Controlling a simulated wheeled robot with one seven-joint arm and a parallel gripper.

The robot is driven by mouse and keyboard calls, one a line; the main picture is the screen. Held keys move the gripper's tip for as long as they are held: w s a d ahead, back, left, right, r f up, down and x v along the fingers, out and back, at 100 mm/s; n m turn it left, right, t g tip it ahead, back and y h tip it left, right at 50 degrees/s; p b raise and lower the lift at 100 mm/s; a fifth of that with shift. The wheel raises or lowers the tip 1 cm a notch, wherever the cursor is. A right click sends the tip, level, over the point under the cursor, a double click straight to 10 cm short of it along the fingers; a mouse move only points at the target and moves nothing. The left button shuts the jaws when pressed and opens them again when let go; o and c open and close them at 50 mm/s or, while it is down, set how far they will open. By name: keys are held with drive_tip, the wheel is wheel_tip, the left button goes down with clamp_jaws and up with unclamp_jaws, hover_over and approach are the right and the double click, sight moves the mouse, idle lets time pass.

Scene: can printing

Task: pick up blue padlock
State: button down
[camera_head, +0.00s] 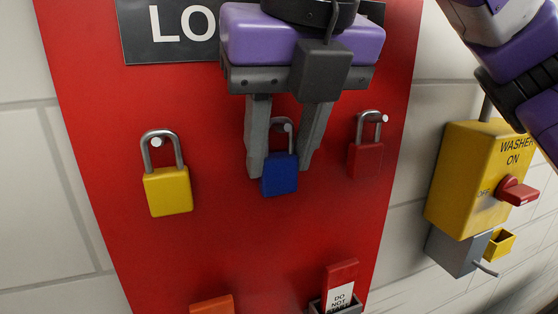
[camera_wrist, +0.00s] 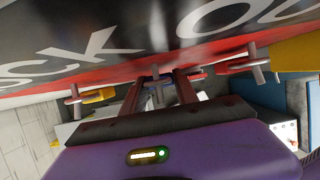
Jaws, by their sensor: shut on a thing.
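The blue padlock (camera_head: 280,175) hangs at the middle peg of a red board, its grey shackle up around or beside the peg; exactly how it sits there is partly hidden. My gripper (camera_head: 283,166) reaches down from above with one finger on each side of the padlock and is shut on it. In the wrist view, my gripper (camera_wrist: 158,78) has its two fingers on either side of a grey shackle and peg, and the blue body is not clearly visible.
A yellow padlock (camera_head: 167,190) hangs to the left and a red padlock (camera_head: 365,158) to the right, both close by. Below are an orange item (camera_head: 212,305) and a red tag (camera_head: 341,275) in a holder. A yellow washer switch box (camera_head: 470,175) is on the wall at right.

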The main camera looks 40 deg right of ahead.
drive_tip(key=shift+r, duration=0.15)
drive_tip(key=shift+r+p, duration=0.65)
drive_tip(key=shift+p, duration=0.45)
drive_tip(key=shift+s+a+r, duration=0.1)
drive_tip(key=shift+s+r, duration=0.05)
drive_tip(key=shift+s, duration=0.1)
drive_tip(key=s+a+p, duration=0.2)
drive_tip(key=s, duration=0.6)
drive_tip(key=s+a+p, duration=0.1)
drive_tip(key=s+a, duration=0.2)
drive_tip(key=s, duration=0.5)
drive_tip(key=shift+s+f+p, duration=0.2)
drive_tip(key=shift+s+p, duration=0.15)
